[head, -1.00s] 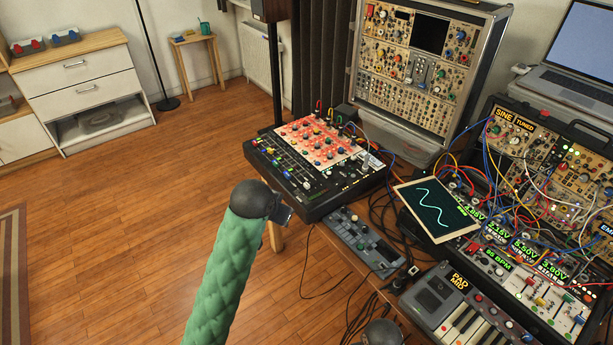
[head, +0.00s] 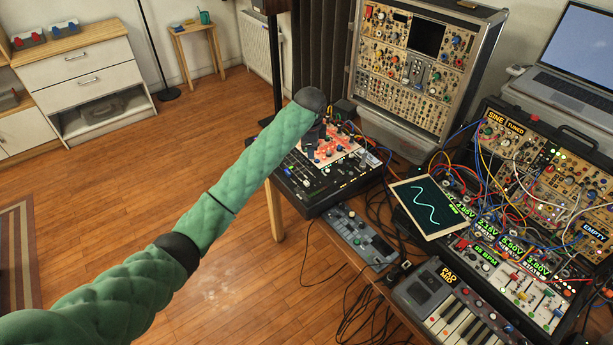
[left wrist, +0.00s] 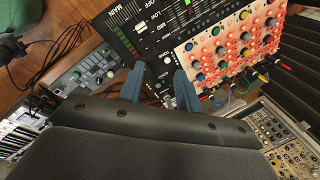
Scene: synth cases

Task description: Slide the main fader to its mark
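The black mixer (head: 312,190) with a pink-red knob panel stands at the table's far left corner. In the head view my left arm reaches over it, and its dark wrist hides part of the panel. In the left wrist view the left gripper (left wrist: 158,82) has two blue-grey fingers spread apart, over the mixer's black panel (left wrist: 125,35) beside the pink-red knobs. I see nothing held between them. White lettering and small light caps lie near the fingertips. My right gripper is not in view.
A small grey-blue device (head: 357,236) lies in front of the mixer. A tablet with a wave trace (head: 436,207), a keyboard (head: 455,305) and a patch-cabled synth case (head: 530,235) stand to the right. A tall module rack (head: 415,75) stands behind. Loose cables hang around the mixer.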

